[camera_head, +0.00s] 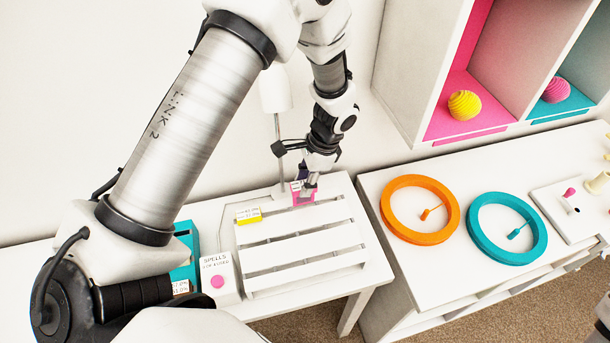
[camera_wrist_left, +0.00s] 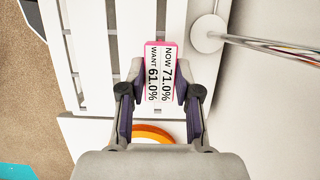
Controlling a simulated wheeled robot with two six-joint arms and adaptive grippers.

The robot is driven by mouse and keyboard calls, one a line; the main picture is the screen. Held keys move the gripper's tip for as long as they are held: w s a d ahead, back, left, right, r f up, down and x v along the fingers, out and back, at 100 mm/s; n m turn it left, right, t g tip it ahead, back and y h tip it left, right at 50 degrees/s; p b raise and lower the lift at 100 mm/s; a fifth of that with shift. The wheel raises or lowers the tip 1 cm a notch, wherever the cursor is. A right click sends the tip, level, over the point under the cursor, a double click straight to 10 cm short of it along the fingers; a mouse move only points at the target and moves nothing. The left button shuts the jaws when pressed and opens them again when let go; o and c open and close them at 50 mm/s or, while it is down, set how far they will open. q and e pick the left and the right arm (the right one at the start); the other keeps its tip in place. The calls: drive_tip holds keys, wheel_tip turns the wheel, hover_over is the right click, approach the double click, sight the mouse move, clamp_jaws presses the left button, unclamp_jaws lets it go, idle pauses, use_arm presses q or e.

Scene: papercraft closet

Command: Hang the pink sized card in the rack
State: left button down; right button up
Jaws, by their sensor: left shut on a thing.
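The pink card (camera_head: 304,199) is at the top right of the white slatted rack (camera_head: 300,256). My left gripper (camera_head: 309,184) is shut on it. In the left wrist view the pink-edged card (camera_wrist_left: 160,72) sits between the two fingers of my left gripper (camera_wrist_left: 159,95) and reads NOW 71.0%, WANT 61.0%. White slats of the rack (camera_wrist_left: 95,50) lie behind it. I cannot tell whether the card touches a slat. A yellow card (camera_head: 248,216) sits at the rack's upper left.
A white SPELLS box with a pink button (camera_head: 217,281) and a teal box (camera_head: 187,255) stand left of the rack. A thin pole (camera_head: 279,150) rises behind it. An orange ring (camera_head: 387,206) and a teal ring (camera_head: 474,230) lie on the counter at right. The lower slats are clear.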

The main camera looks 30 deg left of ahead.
sight(302, 204)
use_arm(q)
drive_tip(key=shift+f+b, duration=1.85)
drive_tip(key=shift+f, duration=1.45)
drive_tip(key=c, duration=0.7)
unclamp_jaws()
